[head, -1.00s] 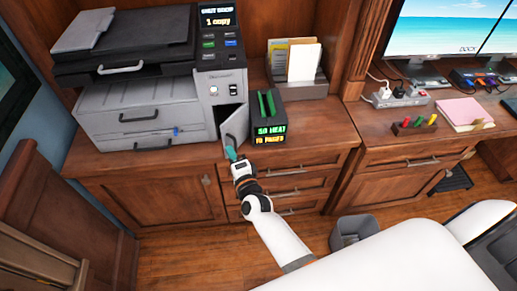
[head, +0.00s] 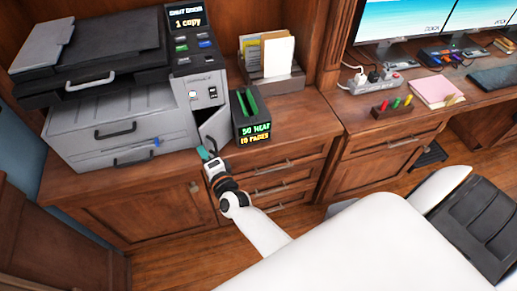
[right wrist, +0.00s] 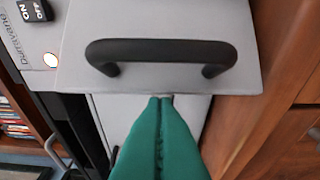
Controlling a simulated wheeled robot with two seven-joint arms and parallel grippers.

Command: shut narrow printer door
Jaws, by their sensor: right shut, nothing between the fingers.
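The narrow printer door (head: 215,127) stands ajar at the right end of the grey printer's front, with a dark gap beside it. My right gripper (head: 207,151) is at the door's lower edge, its teal fingers shut and empty. In the right wrist view, the shut green fingertips (right wrist: 160,98) are just below a grey panel with a black bar handle (right wrist: 160,50). The panel appears to be the door. I cannot tell whether the fingertips touch it. My left gripper is not in view.
The printer (head: 75,118) stands on a wooden cabinet (head: 130,205). A black box with green slots (head: 250,130) is close to the door's right side. A file holder (head: 270,80) is behind it. A power strip (head: 375,80) is farther right.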

